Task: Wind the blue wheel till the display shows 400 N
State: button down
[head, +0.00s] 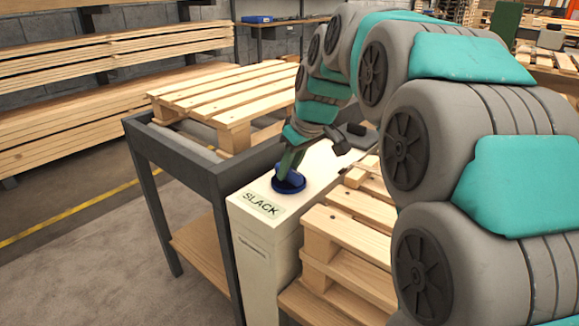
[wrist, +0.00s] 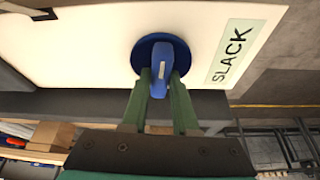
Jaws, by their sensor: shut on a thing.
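The blue wheel (head: 289,185) lies flat on top of a cream box (head: 262,268). In the wrist view the wheel (wrist: 143,54) shows as a dark blue disc with a lighter blue raised grip. My gripper (wrist: 160,82) comes down from above, its two green fingers shut on that raised grip, one on each side. In the head view my gripper (head: 291,168) stands over the wheel and hides part of it. A pale green panel beside the wheel (head: 261,204) reads SLACK. It also shows in the wrist view (wrist: 232,57). No number in newtons is visible.
A dark metal frame table (head: 190,160) with a wooden pallet (head: 225,97) stands left of the box. More pallets (head: 355,235) are stacked right of it, close to my arm. Planks (head: 90,55) fill racks at the back left. The grey floor at front left is clear.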

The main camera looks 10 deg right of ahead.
aim_at(286, 188)
jog(key=m+h, duration=0.1)
jog(key=m, duration=0.1)
jog(key=m+h+p, duration=0.1)
jog(key=m, duration=0.2)
jog(key=shift+t, duration=0.3)
jog(key=m+h+p, duration=0.1)
jog(key=m+h, duration=0.1)
jog(key=m, duration=0.3)
jog(key=shift+a, duration=0.1)
jog(key=shift+m, duration=0.3)
jog(key=c, duration=0.7)
grip_release()
jog(key=v, duration=0.7)
jog(key=shift+r, duration=0.4)
